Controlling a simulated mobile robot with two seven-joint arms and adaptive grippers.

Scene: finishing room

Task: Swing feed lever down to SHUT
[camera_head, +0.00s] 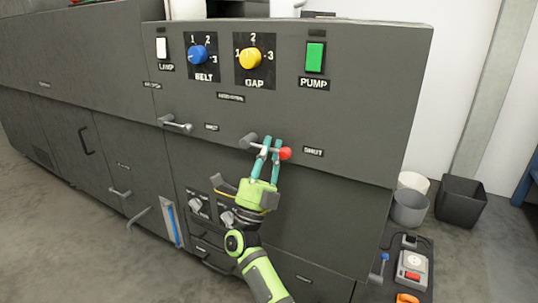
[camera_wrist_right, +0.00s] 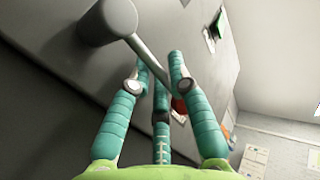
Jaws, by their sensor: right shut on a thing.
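The feed lever is a thin grey rod with a red ball knob (camera_head: 285,153) on the dark machine front. Its round grey pivot (camera_head: 247,141) is left of the knob, and the rod points right, tilted slightly down. The SHUT label (camera_head: 314,151) is just right of the knob. My right gripper (camera_head: 271,143) comes from below with its teal fingers shut on the rod between pivot and knob. The right wrist view shows the pivot (camera_wrist_right: 107,22), the rod between the fingers (camera_wrist_right: 160,62) and the red knob (camera_wrist_right: 180,105) partly hidden. My left gripper is not in view.
Above the lever are a blue BELT knob (camera_head: 197,54), a yellow GAP knob (camera_head: 249,58) and a green PUMP switch (camera_head: 315,57). Another grey handle (camera_head: 175,124) sticks out to the left. Bins (camera_head: 460,200) stand on the floor at right.

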